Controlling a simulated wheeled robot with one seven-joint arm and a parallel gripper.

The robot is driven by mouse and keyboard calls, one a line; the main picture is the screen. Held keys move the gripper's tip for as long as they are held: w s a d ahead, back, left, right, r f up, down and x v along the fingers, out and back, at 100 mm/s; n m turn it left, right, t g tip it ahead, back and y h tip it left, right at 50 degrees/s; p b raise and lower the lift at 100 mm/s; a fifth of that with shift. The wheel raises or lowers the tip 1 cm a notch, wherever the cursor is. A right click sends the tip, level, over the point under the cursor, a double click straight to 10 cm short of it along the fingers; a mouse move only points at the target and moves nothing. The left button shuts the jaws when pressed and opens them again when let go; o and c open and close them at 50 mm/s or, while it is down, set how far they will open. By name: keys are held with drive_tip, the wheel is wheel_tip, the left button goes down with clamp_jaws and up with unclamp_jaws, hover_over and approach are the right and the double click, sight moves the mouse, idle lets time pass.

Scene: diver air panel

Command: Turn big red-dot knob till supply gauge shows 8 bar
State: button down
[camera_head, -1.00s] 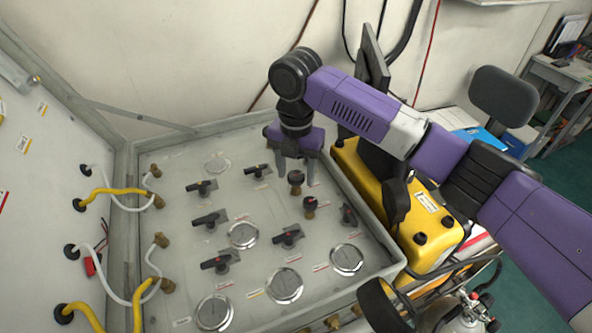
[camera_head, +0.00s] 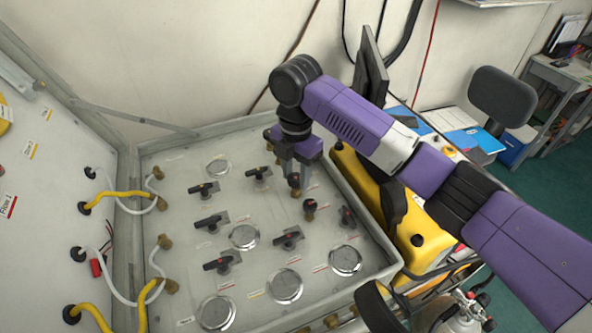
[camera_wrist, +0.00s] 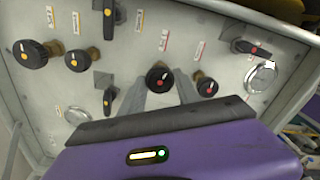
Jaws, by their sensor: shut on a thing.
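In the wrist view a round black knob with a red dot and a white pointer mark (camera_wrist: 159,78) sits between the two grey fingers of my gripper (camera_wrist: 161,88). The fingers are closed around it. A second round red-dot knob (camera_wrist: 207,87) is just right of my right finger, free of it. In the head view my gripper (camera_head: 291,177) reaches down to the gripped knob (camera_head: 295,182), which it partly hides; the second knob (camera_head: 310,206) is nearer the front. Round gauges (camera_head: 345,260) stand on the panel; I cannot read their needles or tell which is the supply gauge.
The grey panel (camera_head: 180,259) also bears several lever handles (camera_head: 288,237); one red-dot lever (camera_head: 347,216) is close right of the knobs. In the wrist view round yellow-dot knobs (camera_wrist: 30,54) are at left. A yellow case (camera_head: 411,241) stands beyond the panel's raised right rim.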

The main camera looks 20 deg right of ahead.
drive_tip(key=m, duration=0.4)
drive_tip(key=shift+m+p, duration=0.3)
drive_tip(key=shift+m, duration=0.1)
drive_tip(key=m, duration=0.3)
drive_tip(key=shift+m, duration=0.3)
drive_tip(key=m, duration=0.4)
drive_tip(key=shift+m, duration=0.3)
drive_tip(key=m, duration=0.3)
drive_tip(key=shift+m, duration=0.3)
drive_tip(key=m, duration=1.1)
drive_tip(key=shift+m, duration=2.2)
